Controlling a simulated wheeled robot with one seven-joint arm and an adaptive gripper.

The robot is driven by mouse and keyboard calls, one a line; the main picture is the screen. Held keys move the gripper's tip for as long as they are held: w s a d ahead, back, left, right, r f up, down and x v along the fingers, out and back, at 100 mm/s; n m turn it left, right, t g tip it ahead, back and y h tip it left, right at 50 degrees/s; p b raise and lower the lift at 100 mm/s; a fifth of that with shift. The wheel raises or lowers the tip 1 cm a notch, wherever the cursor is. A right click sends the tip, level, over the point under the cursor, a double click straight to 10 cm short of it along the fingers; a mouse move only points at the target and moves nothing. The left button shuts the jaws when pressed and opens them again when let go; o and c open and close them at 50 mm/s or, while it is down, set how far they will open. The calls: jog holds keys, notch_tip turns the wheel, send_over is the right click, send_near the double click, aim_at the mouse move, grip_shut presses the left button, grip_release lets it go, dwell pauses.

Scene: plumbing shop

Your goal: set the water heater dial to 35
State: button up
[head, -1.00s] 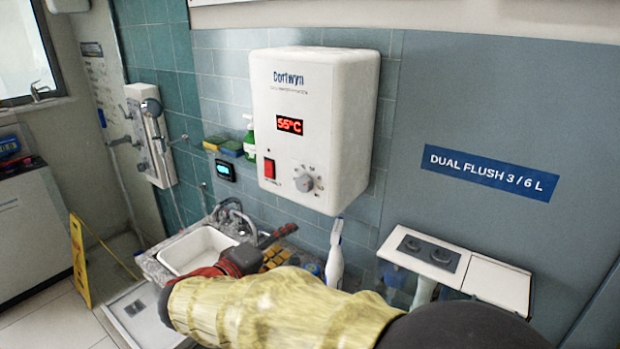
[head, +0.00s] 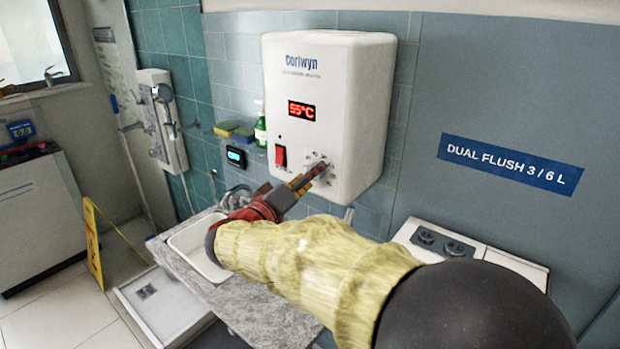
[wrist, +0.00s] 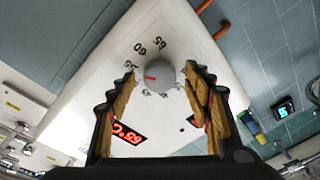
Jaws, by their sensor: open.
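Whether the tips reach past the dial's face is unclear.
A red switch (head: 280,155) sits left of the dial on the heater. Below are a sink (head: 200,240) and counter (head: 270,315). A green soap bottle (head: 260,130) and sponges (head: 233,131) are to the left. A toilet cistern (head: 480,255) stands at right.

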jog(key=shift+w+d, duration=0.1)
jog(key=shift+w, duration=0.1)
jog(key=shift+c, duration=0.8)
jog(key=c, duration=1)
